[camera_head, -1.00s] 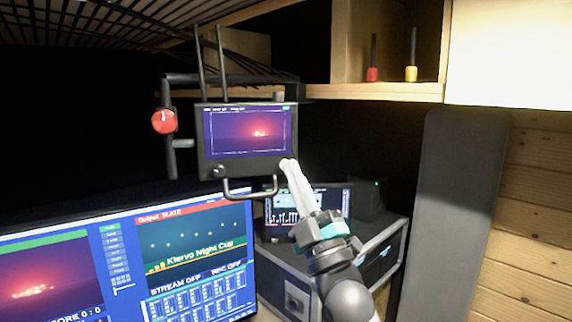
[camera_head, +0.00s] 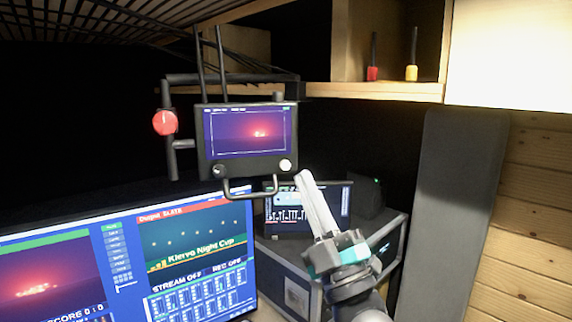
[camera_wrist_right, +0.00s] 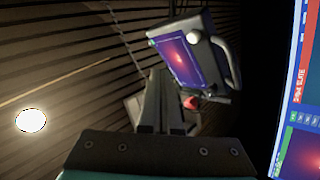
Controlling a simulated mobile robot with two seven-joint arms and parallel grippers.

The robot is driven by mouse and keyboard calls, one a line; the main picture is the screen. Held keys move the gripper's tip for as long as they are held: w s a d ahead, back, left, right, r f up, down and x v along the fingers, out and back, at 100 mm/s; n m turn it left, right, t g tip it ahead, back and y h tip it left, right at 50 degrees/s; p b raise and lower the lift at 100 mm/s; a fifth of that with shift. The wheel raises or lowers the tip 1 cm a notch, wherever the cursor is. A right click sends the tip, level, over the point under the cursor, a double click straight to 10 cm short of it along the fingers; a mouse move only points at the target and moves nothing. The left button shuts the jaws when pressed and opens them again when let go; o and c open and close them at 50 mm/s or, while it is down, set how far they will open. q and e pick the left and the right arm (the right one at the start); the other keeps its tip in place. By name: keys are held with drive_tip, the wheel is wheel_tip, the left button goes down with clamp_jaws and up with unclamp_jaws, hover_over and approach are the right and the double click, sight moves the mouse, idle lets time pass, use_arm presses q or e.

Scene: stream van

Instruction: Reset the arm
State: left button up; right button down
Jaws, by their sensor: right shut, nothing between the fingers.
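My right gripper (camera_head: 301,177) points up, just right of and below the hanging monitor's lower right corner in the head view. Its white fingers are together with nothing between them, and it looks apart from the monitor. In the right wrist view, my right gripper (camera_wrist_right: 162,76) shows as dark fingers reaching up, beside the tilted monitor (camera_wrist_right: 192,48). The small monitor (camera_head: 248,140) has a dark frame, a lower handle and a pale round knob (camera_head: 285,165) at its lower right corner. My left gripper is not in view.
A large screen (camera_head: 130,262) fills the lower left. A smaller screen (camera_head: 308,208) and a grey case (camera_head: 298,290) stand behind my right arm. A red knob (camera_head: 165,122) is on the monitor's bracket. A wooden shelf (camera_head: 375,92) is above, and a dark panel (camera_head: 460,200) stands right.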

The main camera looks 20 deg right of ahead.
idle(0.3)
drive_tip(key=a+f+m+g+h, duration=0.25)
drive_tip(key=f+m+g, duration=0.6)
drive_tip(key=f, duration=1.45)
drive_tip(key=s+a+f+m+g, duration=0.35)
drive_tip(key=s+f+g, duration=1.3)
drive_tip(key=s, duration=0.55)
wheel_tip(320, 180, down, 31)
drive_tip(key=s+n+b, duration=0.1)
drive_tip(key=s+b, duration=0.1)
drive_tip(key=b, duration=0.6)
drive_tip(key=s+d+f+b, duration=0.1)
drive_tip(key=s+f+b, duration=0.3)
drive_tip(key=s+f, duration=0.3)
drive_tip(key=s+d+f+b, duration=0.1)
drive_tip(key=s+f+b, duration=0.3)
drive_tip(key=s+f, duration=0.4)
wheel_tip(320, 180, down, 8)
drive_tip(key=shift+d+r+g+b, duration=0.1)
drive_tip(key=shift+d+g+b, duration=0.1)
drive_tip(key=shift+g+b, duration=0.15)
